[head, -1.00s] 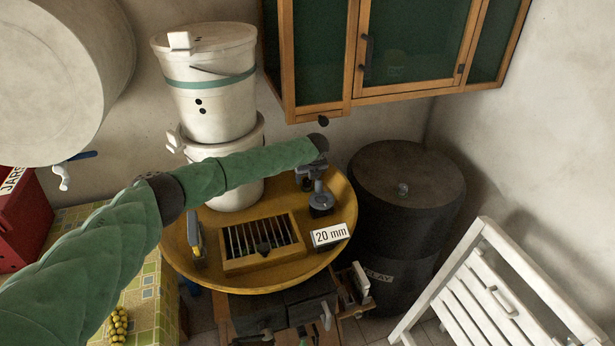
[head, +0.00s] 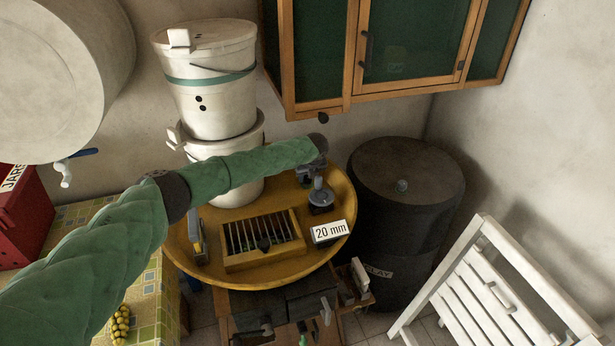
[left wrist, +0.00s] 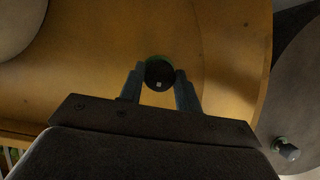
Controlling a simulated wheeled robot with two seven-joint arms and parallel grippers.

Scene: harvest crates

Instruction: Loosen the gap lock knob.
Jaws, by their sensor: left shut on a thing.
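A small dark round knob with a pale square mark (left wrist: 159,75) sits between the fingertips of my left gripper (left wrist: 160,84) in the left wrist view. The gripper is shut on it, one finger on each side. In the head view my left gripper (head: 317,182) reaches down over a grey, round-topped fixture with a dark base (head: 320,208) at the right of the yellow round tray (head: 205,265). The knob itself is largely hidden there by the gripper. My right gripper is not in view.
A slatted rack (head: 285,248) and a block marked "20 mm" (head: 330,232) lie in the tray. Stacked white buckets (head: 205,95) stand behind it. A dark lidded drum (head: 405,230) is close on the right. A wooden cabinet (head: 345,100) hangs above.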

